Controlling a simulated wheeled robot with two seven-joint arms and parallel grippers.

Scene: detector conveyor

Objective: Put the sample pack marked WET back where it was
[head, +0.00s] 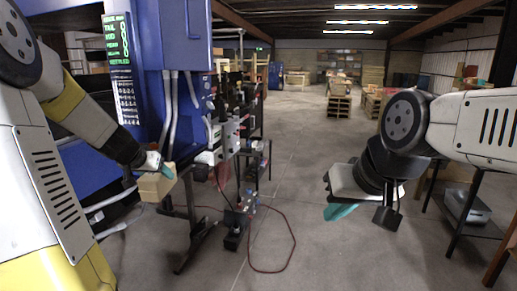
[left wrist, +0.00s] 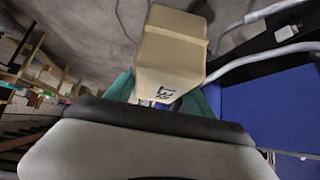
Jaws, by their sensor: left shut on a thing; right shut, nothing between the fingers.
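A cream, box-shaped sample pack (head: 157,185) is held in my left gripper (head: 150,166), at the left of the head view beside the blue machine. In the left wrist view the pack (left wrist: 172,55) sits between the teal fingers, with a small dark mark on its near face that I cannot read with certainty. The gripper is shut on it, and the pack hangs in the air, clear of the floor. My right gripper (head: 341,211) is shut and empty above the floor at the right of the head view. No resting place for the pack can be made out.
The blue machine (head: 185,40) with a dark display (head: 120,55) stands at the left. Metal legs, pipes and small devices (head: 230,135) stand right of the pack. A red cable (head: 293,245) loops on the floor. A dark table (head: 470,205) stands at the right. The middle floor is open.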

